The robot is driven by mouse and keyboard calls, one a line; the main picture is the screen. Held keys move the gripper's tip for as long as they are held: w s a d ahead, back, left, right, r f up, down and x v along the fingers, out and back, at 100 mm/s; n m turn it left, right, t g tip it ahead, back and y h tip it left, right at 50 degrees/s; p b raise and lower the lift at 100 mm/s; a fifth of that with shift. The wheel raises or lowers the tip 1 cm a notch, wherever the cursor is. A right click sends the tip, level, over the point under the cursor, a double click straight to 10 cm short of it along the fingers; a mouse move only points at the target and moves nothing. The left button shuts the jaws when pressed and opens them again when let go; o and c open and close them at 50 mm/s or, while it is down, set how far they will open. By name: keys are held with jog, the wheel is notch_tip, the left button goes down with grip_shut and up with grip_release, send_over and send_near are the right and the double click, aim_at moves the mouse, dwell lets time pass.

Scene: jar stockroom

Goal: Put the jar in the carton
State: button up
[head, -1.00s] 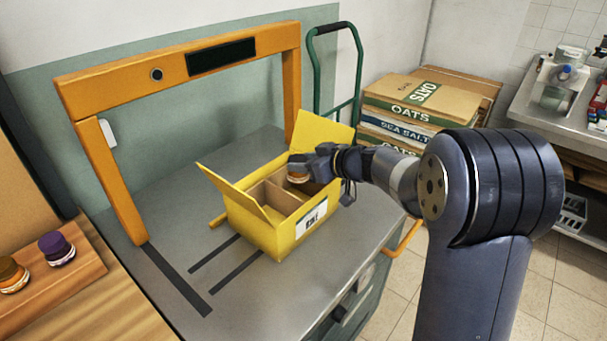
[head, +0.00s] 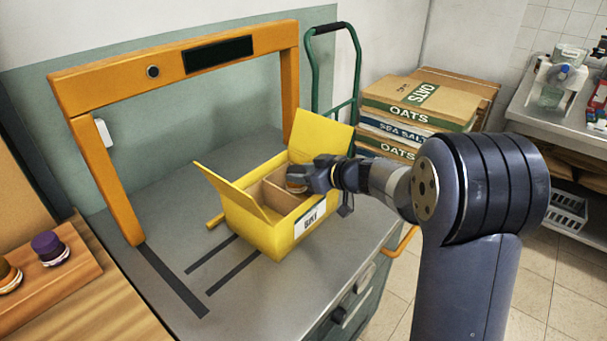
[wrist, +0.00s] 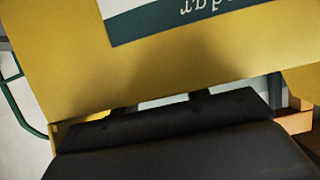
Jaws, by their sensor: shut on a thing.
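The yellow carton (head: 262,236) stands open on the grey table in the head view, with flaps raised and cardboard dividers inside. My gripper (head: 299,182) is shut on a jar (head: 296,187), at the right part of the carton's opening. Only a small piece of the jar shows, brownish with a pale band. The jar is at or just below the rim; whether it touches the carton's floor is hidden. In the wrist view a yellow carton flap (wrist: 150,60) with a printed label fills the upper part, and the dark gripper body covers the bottom. The jar is hidden there.
An orange frame (head: 110,180) arches over the table (head: 180,225). Jars with purple (head: 46,243) and orange-brown (head: 8,274) lids stand on a wooden board at left. Stacked oat and salt boxes (head: 415,105) and a green trolley handle (head: 312,70) are behind. The table's front is clear.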

jog(key=shift+f+b, duration=0.25)
jog(key=shift+b, duration=0.2)
jog(key=o, duration=1.1)
jog(key=shift+o, duration=0.2)
jog(key=shift+r+p, duration=0.2)
jog(key=shift+p, duration=0.1)
jog(key=r+p, duration=0.1)
jog(key=p, duration=0.1)
jog(key=shift+r+p, duration=0.25)
jog(key=shift+p, duration=0.15)
jog(key=b+v, duration=0.2)
jog(key=v, duration=0.9)
jog(key=shift+s+d, duration=0.3)
jog(key=shift+d, duration=0.05)
